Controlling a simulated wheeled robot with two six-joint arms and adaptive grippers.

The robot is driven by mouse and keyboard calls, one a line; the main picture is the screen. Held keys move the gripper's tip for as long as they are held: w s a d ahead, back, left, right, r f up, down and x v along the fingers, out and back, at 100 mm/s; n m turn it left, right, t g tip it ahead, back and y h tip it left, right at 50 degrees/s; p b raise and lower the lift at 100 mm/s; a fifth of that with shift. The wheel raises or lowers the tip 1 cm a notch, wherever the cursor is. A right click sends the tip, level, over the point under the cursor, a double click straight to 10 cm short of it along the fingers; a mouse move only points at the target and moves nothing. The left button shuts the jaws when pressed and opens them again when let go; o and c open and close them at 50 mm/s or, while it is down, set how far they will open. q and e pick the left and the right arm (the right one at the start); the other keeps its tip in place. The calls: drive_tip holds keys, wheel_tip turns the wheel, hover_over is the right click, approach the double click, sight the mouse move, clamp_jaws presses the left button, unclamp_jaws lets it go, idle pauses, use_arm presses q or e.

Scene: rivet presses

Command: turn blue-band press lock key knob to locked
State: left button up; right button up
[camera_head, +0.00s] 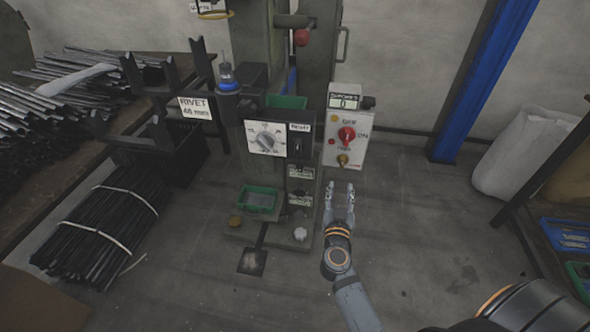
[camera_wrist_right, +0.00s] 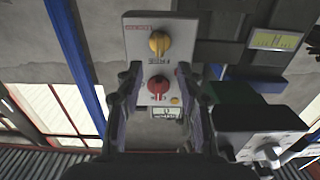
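The blue-band press (camera_head: 228,87) stands in the middle of the head view. Its pale control box (camera_head: 358,143) carries a red knob (camera_head: 346,136) and, below it, a small yellow-brass knob (camera_head: 342,160), apparently the lock key knob. In the wrist view the box appears inverted, with the yellow knob (camera_wrist_right: 159,42) above the red knob (camera_wrist_right: 158,85); the yellow knob's setting is unclear. My right gripper (camera_head: 340,187) is open and empty, below the box in the head view and apart from the yellow knob. My left gripper is not in view.
A dial panel (camera_head: 265,138) and a green tray (camera_head: 260,199) are on the press. Black rod bundles (camera_head: 100,225) lie at left. A blue post (camera_head: 478,75) and white sack (camera_head: 522,152) stand at right. The floor (camera_head: 430,240) around my right arm is clear.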

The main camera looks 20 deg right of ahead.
sight(342, 164)
drive_tip(key=x, duration=0.3)
drive_tip(key=b+x, duration=0.1)
drive_tip(key=x, duration=0.2)
drive_tip(key=b+x, duration=0.1)
drive_tip(key=x, duration=0.2)
drive_tip(key=shift+w+d+r, duration=0.2)
drive_tip(key=shift+w+r, duration=0.05)
drive_tip(key=shift+w, duration=0.1)
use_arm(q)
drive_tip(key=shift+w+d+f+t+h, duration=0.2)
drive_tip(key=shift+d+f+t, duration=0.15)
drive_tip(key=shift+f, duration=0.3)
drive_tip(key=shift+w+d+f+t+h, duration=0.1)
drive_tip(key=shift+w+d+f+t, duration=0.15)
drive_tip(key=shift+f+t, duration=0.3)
use_arm(e)
drive_tip(key=shift+w+d+r, duration=0.1)
drive_tip(key=shift+w+d, duration=0.1)
drive_tip(key=shift+w, duration=0.15)
clamp_jaws()
